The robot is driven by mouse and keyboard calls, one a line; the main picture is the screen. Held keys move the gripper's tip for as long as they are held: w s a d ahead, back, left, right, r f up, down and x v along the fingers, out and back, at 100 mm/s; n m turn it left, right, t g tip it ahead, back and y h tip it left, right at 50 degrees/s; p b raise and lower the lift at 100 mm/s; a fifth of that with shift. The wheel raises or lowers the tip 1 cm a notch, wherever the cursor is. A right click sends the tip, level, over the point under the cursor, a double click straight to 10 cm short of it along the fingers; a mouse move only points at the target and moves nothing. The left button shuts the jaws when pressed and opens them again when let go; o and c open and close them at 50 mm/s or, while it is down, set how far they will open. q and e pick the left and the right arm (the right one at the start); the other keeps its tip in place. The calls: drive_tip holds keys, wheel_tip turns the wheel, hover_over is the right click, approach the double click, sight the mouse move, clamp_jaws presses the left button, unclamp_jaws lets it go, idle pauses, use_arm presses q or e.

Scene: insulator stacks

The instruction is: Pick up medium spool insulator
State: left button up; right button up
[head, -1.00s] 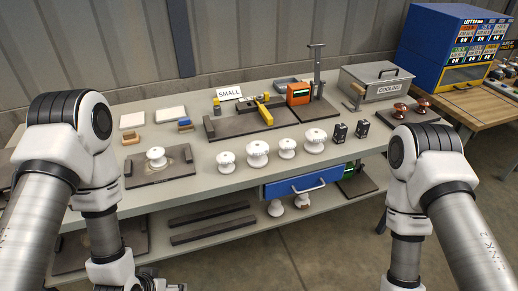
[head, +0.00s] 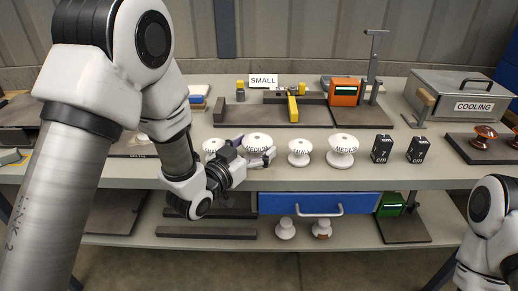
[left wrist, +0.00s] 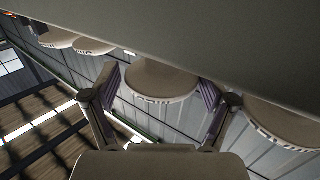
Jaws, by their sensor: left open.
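A white spool insulator labelled MEDIUM (head: 258,138) stands on the table's front part. My left gripper (head: 252,152) is open in front of it, its fingers to either side of the spool. In the left wrist view a white disc-shaped insulator (left wrist: 160,80) sits between the two spread fingers (left wrist: 160,90), with no clear contact. Another white spool labelled MEDIUM (head: 342,146) stands further right. My right gripper is outside the head view; only part of that arm shows at the lower right.
A spool labelled SMALL (head: 300,148) stands just right of the gripper, and another white spool (head: 212,146) stands close on its left, partly hidden. Two black blocks (head: 382,148) stand further right. A blue drawer (head: 320,203) is below the table edge.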

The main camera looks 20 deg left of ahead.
use_arm(q)
drive_tip(key=shift+s+a, duration=0.15)
drive_tip(key=shift+a, duration=0.05)
drive_tip(key=shift+c, duration=0.7)
drive_tip(key=c, duration=1)
drive_tip(key=shift+c, duration=0.2)
drive_tip(key=shift+r, duration=0.15)
